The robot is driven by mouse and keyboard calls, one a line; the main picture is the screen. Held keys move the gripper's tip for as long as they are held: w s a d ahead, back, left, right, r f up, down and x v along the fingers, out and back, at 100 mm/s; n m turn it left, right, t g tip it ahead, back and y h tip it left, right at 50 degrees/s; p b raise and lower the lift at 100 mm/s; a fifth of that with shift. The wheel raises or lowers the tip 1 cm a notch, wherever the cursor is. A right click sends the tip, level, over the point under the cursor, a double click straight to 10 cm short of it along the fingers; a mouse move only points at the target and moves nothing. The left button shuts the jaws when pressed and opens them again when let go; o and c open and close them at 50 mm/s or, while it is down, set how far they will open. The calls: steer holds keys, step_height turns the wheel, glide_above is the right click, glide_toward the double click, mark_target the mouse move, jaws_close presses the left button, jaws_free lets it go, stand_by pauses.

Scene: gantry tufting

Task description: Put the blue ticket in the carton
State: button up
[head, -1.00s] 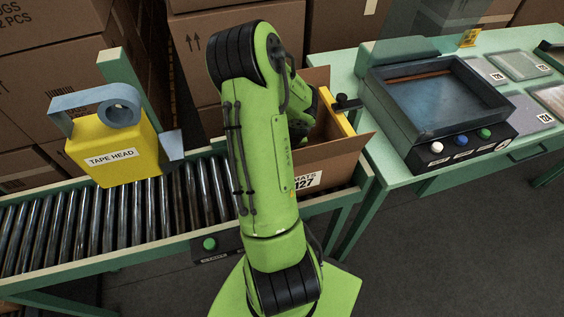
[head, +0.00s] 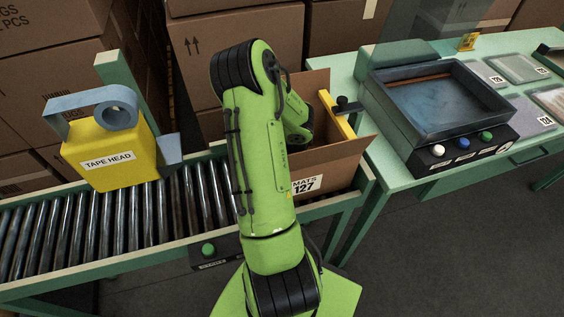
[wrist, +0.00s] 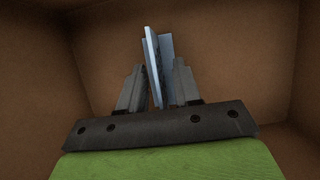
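The open brown carton (head: 333,165), labelled MATS 127, stands at the right end of the roller conveyor. My arm reaches over its rim, and my gripper is hidden inside it in the head view. In the wrist view, brown carton walls surround my gripper (wrist: 159,84). The blue ticket (wrist: 152,55) is a thin, pale blue piece standing up between the two fingers, and it sticks out beyond their tips. The fingers look shut on it, with little gap beside it. The ticket is hidden in the head view.
A yellow tape head (head: 110,155) stands over the rollers (head: 120,225) at the left. A green table (head: 400,178) at the right holds a dark framed tray (head: 440,105) with buttons. A yellow strip (head: 337,117) with a black knob is at the carton's right side.

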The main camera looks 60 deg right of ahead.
steer(key=shift+r, duration=0.1)
steer(key=p+v, duration=0.3)
steer(key=v, duration=0.8)
steer(key=shift+r, duration=0.1)
steer(key=shift+s+a+r, duration=0.15)
steer(key=shift+r, duration=0.25)
